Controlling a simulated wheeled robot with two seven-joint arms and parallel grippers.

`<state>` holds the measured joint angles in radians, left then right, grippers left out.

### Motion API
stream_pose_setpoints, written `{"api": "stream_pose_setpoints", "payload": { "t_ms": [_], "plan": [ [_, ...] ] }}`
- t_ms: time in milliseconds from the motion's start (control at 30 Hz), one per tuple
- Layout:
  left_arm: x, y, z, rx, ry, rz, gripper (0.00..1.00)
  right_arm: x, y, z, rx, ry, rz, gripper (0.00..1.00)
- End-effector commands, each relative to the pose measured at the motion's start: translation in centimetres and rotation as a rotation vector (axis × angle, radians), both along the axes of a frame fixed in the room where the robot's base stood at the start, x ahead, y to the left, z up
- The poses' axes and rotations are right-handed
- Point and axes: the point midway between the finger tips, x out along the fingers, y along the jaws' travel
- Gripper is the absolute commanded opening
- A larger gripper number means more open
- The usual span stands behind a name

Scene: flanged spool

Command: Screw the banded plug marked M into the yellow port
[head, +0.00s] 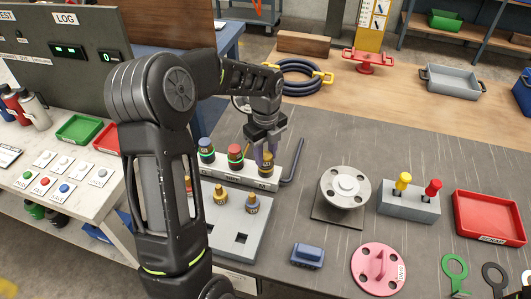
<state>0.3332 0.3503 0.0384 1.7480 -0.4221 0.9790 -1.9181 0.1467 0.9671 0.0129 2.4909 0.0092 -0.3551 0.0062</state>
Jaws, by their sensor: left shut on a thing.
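My left gripper (265,148) points down over the right end of a pale port block (240,177). It is shut on a plug (266,160) with a yellow-orange band, upright at the block's right-hand position. The fingers partly cover the plug, and the port under it is hidden. I cannot tell how deep the plug sits, nor read its mark. A blue-ringed plug (206,148) and a red plug (235,154) stand in the block's other positions. My right gripper is not in view.
A grey rack (240,228) in front holds brass plugs (220,196) and has empty square holes. A dark hex key (293,162) lies just right of the block. A flanged spool (345,188) and a lever box (409,205) stand farther right. My arm hides the rack's left side.

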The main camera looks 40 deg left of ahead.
Motion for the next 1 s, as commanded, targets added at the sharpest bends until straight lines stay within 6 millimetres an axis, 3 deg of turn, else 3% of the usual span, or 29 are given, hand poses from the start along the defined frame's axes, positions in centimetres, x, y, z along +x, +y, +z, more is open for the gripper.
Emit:
{"api": "stream_pose_setpoints", "payload": {
  "t_ms": [167,500,800,833,1000],
  "plan": [
    [-0.08,0.01,0.25,-0.001,0.003,-0.288,0.0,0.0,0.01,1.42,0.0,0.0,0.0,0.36],
    [0.0,-0.01,-0.16,0.0,0.001,-0.887,0.0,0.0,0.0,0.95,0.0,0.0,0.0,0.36],
    [0.02,-0.06,-0.14,0.0,0.001,-0.963,0.0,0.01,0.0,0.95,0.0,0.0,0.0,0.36],
    [0.02,-0.06,-0.14,0.0,0.001,-0.962,0.33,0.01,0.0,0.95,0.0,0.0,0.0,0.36],
    [0.02,-0.05,-0.13,0.0,0.001,-0.961,0.47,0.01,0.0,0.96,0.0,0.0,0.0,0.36]
  ]
}}
